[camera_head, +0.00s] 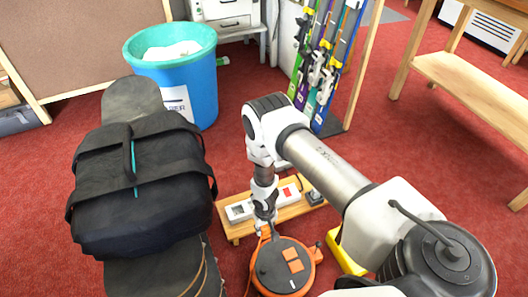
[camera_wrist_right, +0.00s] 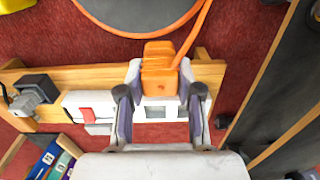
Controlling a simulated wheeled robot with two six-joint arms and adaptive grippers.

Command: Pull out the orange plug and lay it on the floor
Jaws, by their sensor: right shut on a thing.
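The orange plug (camera_wrist_right: 160,80) is between the fingers of my right gripper (camera_wrist_right: 160,72) in the right wrist view, with an orange cable running from it. My right gripper (camera_head: 265,218) is shut on the plug and points down at the white power strip (camera_wrist_right: 98,104) with a red switch. The strip (camera_head: 288,191) lies on a low wooden board (camera_head: 232,226) in the head view. I cannot tell whether the plug's pins are in the strip or clear of it. My left gripper is not in view.
An orange cable reel (camera_head: 268,270) stands on the red floor in front of the board. A black plug (camera_wrist_right: 36,88) sits at the board's other end. A black bag (camera_head: 160,210) is at left, a blue bin (camera_head: 200,85) behind. Red floor (camera_head: 215,160) is bare behind the board.

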